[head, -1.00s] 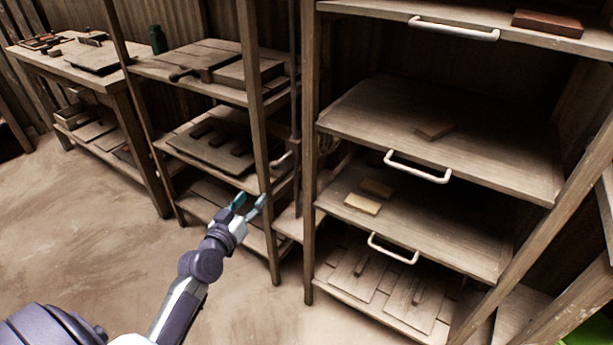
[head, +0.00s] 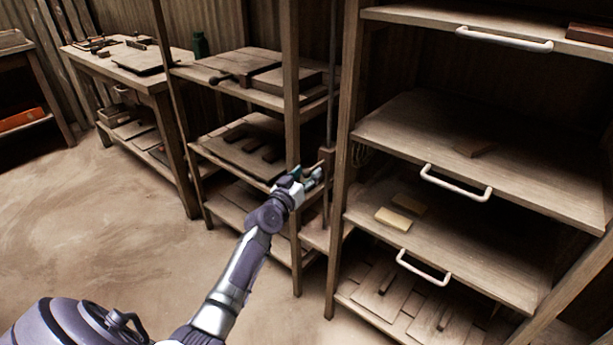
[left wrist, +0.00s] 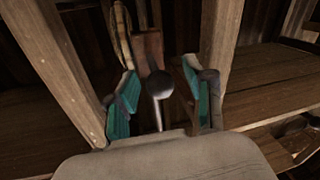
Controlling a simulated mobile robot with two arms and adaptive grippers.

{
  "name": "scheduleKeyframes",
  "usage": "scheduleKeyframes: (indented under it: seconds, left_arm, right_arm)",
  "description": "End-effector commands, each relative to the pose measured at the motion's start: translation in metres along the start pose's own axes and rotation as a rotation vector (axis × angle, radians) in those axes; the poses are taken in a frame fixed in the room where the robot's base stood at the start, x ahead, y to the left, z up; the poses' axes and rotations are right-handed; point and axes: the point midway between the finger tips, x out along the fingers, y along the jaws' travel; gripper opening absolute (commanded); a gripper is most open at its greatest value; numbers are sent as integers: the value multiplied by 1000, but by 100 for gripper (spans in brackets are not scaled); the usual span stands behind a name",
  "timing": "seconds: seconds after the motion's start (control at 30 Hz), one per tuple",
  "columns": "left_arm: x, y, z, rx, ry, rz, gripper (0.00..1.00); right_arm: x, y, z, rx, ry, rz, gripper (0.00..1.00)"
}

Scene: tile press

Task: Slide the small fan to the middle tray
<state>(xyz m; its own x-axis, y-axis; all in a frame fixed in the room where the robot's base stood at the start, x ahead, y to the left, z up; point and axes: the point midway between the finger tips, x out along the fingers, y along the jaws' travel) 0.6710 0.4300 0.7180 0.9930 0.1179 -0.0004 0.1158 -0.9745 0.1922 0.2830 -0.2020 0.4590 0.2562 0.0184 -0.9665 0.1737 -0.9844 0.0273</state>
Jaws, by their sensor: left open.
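No fan can be made out in either view. My left gripper (head: 314,175) is open at the narrow gap between the two racks. In the left wrist view, its teal-padded fingers (left wrist: 158,98) stand either side of a rod with a round dark knob (left wrist: 159,82). I cannot tell whether they touch it. A brown upright block (head: 327,160) is just beyond the fingers. My right gripper is not in view.
Wooden posts flank the gap, one close on each side of my left gripper. The lower tray (head: 450,245) holds two small light blocks (head: 393,218). A rack with a clamp-like press (head: 245,68) and a workbench (head: 120,62) stand to the left. The floor (head: 110,240) is clear.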

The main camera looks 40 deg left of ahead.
Motion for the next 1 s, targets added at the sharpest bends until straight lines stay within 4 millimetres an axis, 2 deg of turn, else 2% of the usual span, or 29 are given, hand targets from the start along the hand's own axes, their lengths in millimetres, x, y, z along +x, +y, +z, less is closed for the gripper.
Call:
scheduleKeyframes:
  seconds: [0.27,0.57,1.0]
  left_arm:
    - [1,0,0,1,0,0,51]
    - [1,0,0,1,0,0,1]
    - [3,1,-2,0,0,0,0]
  right_arm:
    - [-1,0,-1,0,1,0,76]
    - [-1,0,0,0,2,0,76]
    - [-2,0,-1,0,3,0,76]
